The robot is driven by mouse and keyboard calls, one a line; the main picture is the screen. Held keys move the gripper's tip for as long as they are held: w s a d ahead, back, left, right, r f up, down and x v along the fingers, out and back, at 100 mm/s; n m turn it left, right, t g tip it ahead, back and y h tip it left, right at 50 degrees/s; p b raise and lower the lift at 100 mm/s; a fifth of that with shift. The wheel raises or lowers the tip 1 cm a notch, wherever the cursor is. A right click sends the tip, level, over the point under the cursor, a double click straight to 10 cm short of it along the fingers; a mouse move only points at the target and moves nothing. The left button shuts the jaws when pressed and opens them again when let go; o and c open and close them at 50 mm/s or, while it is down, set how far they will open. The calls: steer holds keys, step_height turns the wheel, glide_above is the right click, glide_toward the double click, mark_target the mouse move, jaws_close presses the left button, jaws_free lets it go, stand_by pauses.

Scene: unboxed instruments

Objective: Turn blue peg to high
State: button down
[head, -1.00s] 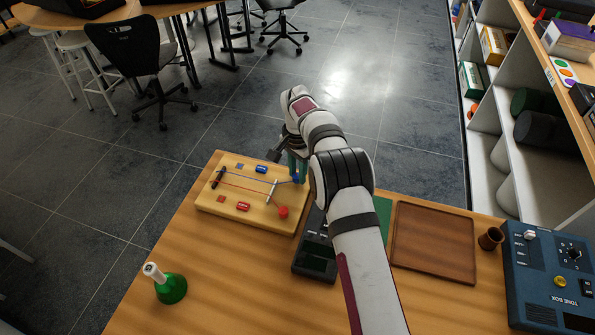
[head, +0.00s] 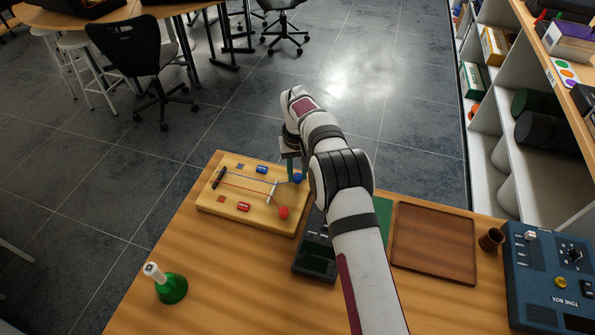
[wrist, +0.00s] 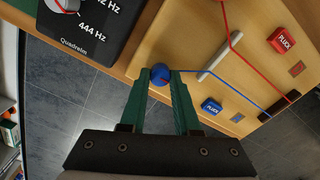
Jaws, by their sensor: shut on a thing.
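The blue peg (head: 297,178) has a round knob and stands at the far right corner of a wooden string board (head: 225,212). A blue string runs from it across the board. In the wrist view the blue peg (wrist: 160,74) sits between the tips of my green fingers. My gripper (wrist: 161,80) is shut on it. In the head view my gripper (head: 292,172) reaches down at the board's corner, partly behind my wrist. No high or low marking for the peg can be read.
A red peg (head: 283,212) with a red string stands near the blue one. A dark meter (head: 316,262) lies beside the board, partly behind my arm. A green bell (head: 171,287), a brown tray (head: 433,242) and a blue tone box (head: 548,270) are on the table.

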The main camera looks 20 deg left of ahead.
mark_target(297, 175)
steer(key=n, duration=0.5)
stand_by(0.6)
steer(key=c, duration=0.6)
jaws_free()
steer(key=shift+c, duration=0.2)
step_height(297, 175, up, 16)
steer(key=shift+f, duration=0.1)
